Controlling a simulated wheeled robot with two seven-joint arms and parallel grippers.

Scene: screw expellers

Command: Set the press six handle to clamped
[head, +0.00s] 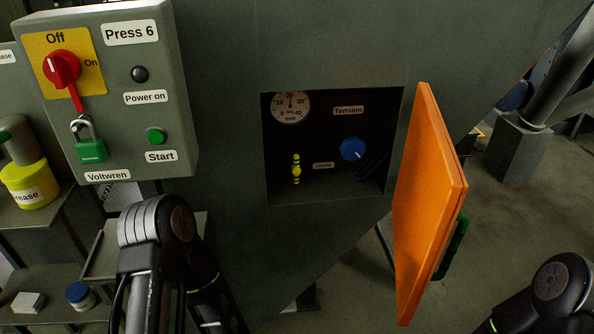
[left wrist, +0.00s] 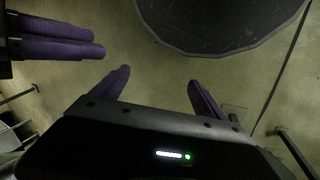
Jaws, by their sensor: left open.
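The Press 6 cabinet has an open recess (head: 325,190) in its front. Inside it, at lower left, is a small yellow handle (head: 296,170), standing about upright beside a small label too blurred to read. An orange door (head: 425,210) with a green pull stands open to the right of the recess. My left gripper (left wrist: 157,76) is open and empty in the left wrist view, over the floor. Its fingers are not visible in the head view. Purple fingers of what looks like my right gripper (left wrist: 103,42) enter the left wrist view at upper left; their opening is unclear.
The recess also holds a tension gauge (head: 291,107) and a blue knob (head: 353,149). A control box (head: 110,60) at left carries a red switch (head: 63,70), a green padlock (head: 90,150) and a green Start button (head: 155,135). A shelf with containers is at lower left.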

